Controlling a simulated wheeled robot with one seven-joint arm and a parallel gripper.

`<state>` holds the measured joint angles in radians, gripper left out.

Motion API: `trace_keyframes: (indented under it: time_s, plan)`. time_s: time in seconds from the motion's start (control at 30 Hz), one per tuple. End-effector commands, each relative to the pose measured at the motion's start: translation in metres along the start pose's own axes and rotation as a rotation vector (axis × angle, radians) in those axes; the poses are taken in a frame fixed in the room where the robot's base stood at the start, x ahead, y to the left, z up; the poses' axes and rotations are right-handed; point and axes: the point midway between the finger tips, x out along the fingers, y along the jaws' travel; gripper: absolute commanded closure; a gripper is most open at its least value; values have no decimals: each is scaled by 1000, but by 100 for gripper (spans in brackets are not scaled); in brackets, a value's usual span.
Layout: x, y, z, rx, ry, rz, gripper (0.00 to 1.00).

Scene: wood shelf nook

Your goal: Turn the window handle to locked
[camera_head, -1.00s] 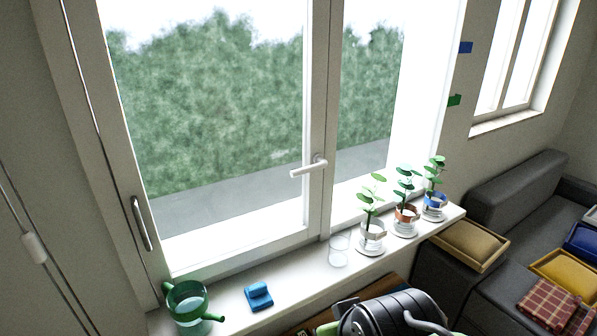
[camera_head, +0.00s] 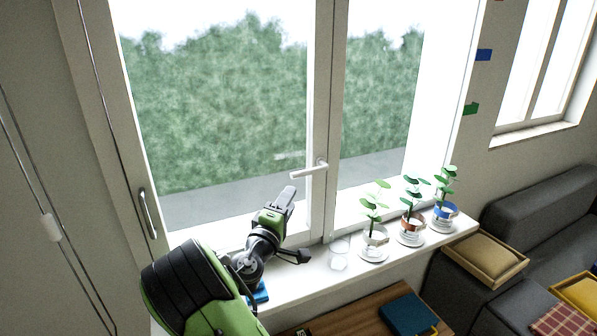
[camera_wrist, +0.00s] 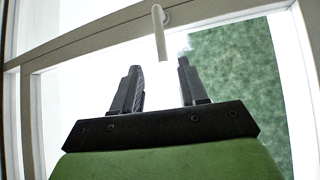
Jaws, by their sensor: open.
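The white window handle (camera_head: 310,169) sits on the middle stile of the window and points left, about level, in the head view. In the wrist view the handle (camera_wrist: 159,34) shows at the top centre, beyond the fingertips and lined up between them. My gripper (camera_head: 286,194) is just below and left of the handle in the head view. In the wrist view my gripper (camera_wrist: 160,75) is open, with nothing between its two dark fingers. The handle and fingers look apart.
The sill holds a clear glass (camera_head: 340,252) and three potted plants, the nearest (camera_head: 375,236) right of the glass. A blue object (camera_head: 260,293) is partly hidden behind my arm. A vertical pull handle (camera_head: 147,213) is on the left frame. A wooden table with a blue book (camera_head: 408,314) stands below.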

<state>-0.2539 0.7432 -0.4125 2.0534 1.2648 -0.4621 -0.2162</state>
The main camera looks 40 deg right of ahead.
Motion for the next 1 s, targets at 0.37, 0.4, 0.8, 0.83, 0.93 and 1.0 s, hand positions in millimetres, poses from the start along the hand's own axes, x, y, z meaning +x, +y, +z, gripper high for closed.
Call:
trace_keyframes:
  time_s: [0.37, 0.4, 0.8, 0.83, 0.93, 1.0]
  plan:
    - [97, 6, 2, 2, -5, 0, 57]
    - [104, 5, 2, 2, -4, -1, 57]
    - [127, 0, 1, 2, -2, -3, 57]
    - [126, 0, 1, 2, -2, -3, 57]
    - [126, 0, 1, 2, -2, -3, 70]
    - [126, 0, 1, 2, -2, -3, 80]
